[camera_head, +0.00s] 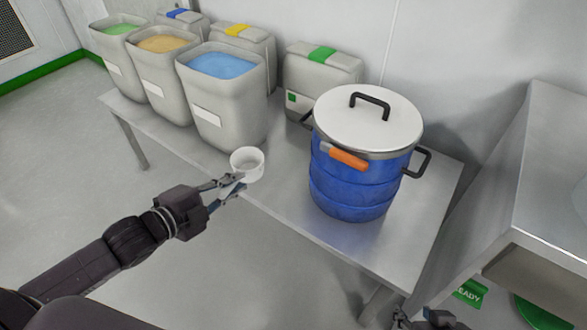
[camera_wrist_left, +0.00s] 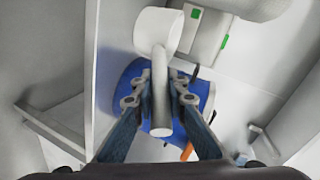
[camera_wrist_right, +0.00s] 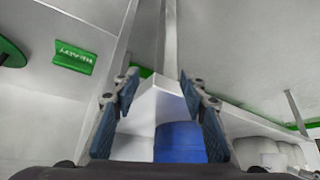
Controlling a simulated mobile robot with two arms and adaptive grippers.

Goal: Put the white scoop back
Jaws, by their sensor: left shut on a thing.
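The white scoop (camera_head: 246,164) is a round cup with a handle, held over the front edge of the steel table (camera_head: 410,239). My left gripper (camera_head: 233,187) is shut on its handle. In the left wrist view the scoop's cup (camera_wrist_left: 158,28) shows ahead of the left fingers (camera_wrist_left: 160,97), with the handle between them. My right gripper (camera_wrist_right: 158,85) is open and empty in the right wrist view; in the head view only part of it shows at the bottom edge, low beside the table.
Open bins hold green (camera_head: 118,29), orange (camera_head: 164,42) and blue (camera_head: 222,65) contents. Lidded containers stand behind, one with a green tab (camera_head: 318,56). A blue drum (camera_head: 350,180) with a white lid (camera_head: 368,115) and orange-handled tool (camera_head: 347,158) stands right. A steel cabinet (camera_head: 550,190) is at far right.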

